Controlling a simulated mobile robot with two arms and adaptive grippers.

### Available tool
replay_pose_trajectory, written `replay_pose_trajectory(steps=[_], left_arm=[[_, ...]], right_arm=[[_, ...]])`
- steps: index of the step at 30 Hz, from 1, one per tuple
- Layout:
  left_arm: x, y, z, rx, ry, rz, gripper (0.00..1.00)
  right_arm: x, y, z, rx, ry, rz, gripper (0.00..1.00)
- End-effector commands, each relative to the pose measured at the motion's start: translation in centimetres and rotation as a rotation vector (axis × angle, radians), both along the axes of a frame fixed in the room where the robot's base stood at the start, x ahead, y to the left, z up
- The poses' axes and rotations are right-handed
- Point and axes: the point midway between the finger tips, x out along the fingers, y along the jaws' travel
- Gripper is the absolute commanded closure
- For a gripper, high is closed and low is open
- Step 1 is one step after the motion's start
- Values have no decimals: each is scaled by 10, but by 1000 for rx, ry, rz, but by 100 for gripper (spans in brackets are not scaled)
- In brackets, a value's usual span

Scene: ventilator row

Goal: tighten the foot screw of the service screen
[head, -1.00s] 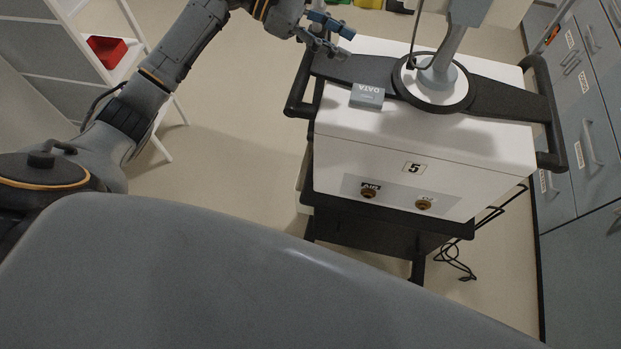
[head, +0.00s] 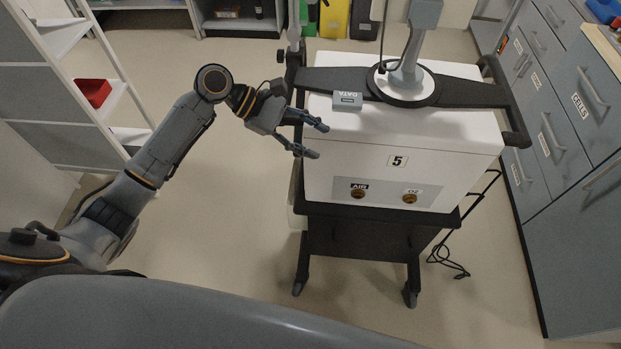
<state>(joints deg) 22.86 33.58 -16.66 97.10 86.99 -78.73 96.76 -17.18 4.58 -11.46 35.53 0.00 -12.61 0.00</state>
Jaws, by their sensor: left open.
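A grey post (head: 412,50) rises from a round white foot with a dark rim (head: 401,92) on top of the white ventilator cart (head: 340,200) marked 5. The post runs out of view at the top, so no screen panel shows above it. I cannot make out a foot screw. My left gripper (head: 318,141) is open and empty, its fingers apart. In the picture it lies over the cart's front left upper edge, left of the foot and nearer to me; whether it touches the cart I cannot tell. My right gripper is not in view.
A small grey DATA box (head: 347,101) sits on the cart top, left of the foot. Grey drawer cabinets (head: 570,200) line the right. Shelves with a red bin (head: 93,93) stand left.

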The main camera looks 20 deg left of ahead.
Motion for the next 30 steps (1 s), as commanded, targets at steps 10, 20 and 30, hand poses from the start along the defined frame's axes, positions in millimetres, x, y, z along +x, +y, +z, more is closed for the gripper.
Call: replay_pose_trajectory(steps=[10, 20, 30], left_arm=[[-38, -16, -50, 157, -204, -166, 53], [-51, -18, -66, 221, -286, -232, 53], [-51, -18, -66, 222, -286, -232, 53]], right_arm=[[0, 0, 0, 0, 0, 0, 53], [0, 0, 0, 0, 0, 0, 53], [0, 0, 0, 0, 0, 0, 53]])
